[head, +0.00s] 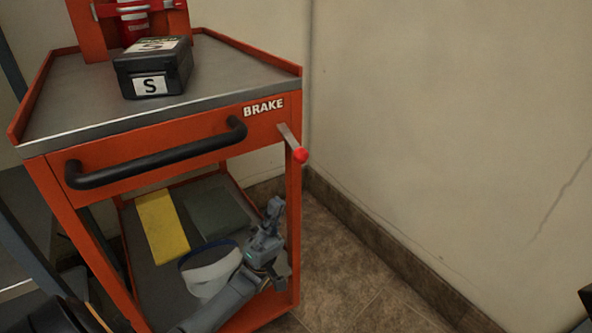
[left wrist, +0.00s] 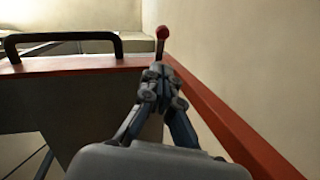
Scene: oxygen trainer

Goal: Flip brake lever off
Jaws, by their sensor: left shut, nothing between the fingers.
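The brake lever (head: 290,138) is a short grey metal bar with a red knob (head: 301,155). It sits at the front right corner of the orange cart, beside the BRAKE label (head: 263,107), and slants down to the right in the head view. My left gripper (head: 274,207) is shut and empty, below the lever and apart from it in the head view. In the left wrist view the closed fingertips (left wrist: 162,72) point toward the lever, whose red knob (left wrist: 162,32) shows just beyond them. My right gripper is not in view.
The orange cart (head: 40,150) has a black handle (head: 150,155) across its front. A black case marked S (head: 152,68) stands on top. The lower shelf holds a yellow item (head: 162,226) and a white band (head: 210,272). A wall (head: 450,110) rises to the right.

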